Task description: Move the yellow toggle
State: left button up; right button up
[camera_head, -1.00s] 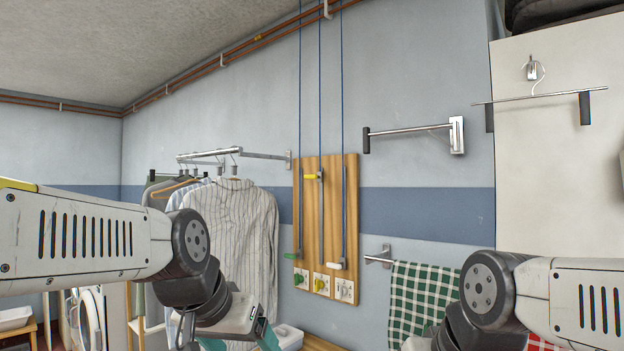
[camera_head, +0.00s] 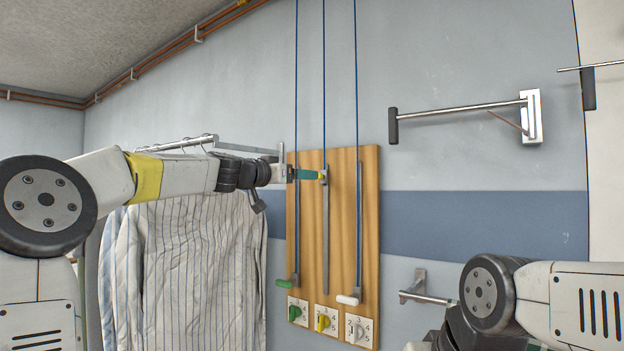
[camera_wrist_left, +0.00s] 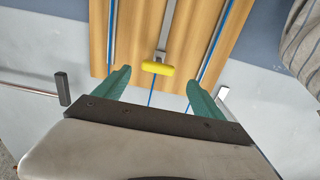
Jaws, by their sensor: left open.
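The yellow toggle (camera_wrist_left: 158,68) is a short rounded bar on the middle rail of a wooden board (camera_head: 369,210), with a blue cord attached. It is at the rail's upper end in the head view, mostly hidden by my left gripper (camera_head: 312,175). In the left wrist view my left gripper (camera_wrist_left: 157,84) is open, with its two teal fingers on either side of the toggle and gaps to both. The toggle sits about level with or slightly beyond the fingertips. My right gripper is out of view; only its arm shows at lower right.
A green toggle (camera_head: 286,283) and a white toggle (camera_head: 348,299) sit low on the neighbouring rails. Green, yellow and white numbered dials are below. A striped shirt (camera_head: 190,270) hangs left, under my left arm. A wall bar (camera_head: 460,109) sticks out right of the board.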

pick_arm(q)
jog(key=shift+x, duration=3.8)
jog(key=shift+d, duration=0.1)
grip_shut()
jog(key=shift+f, duration=0.1)
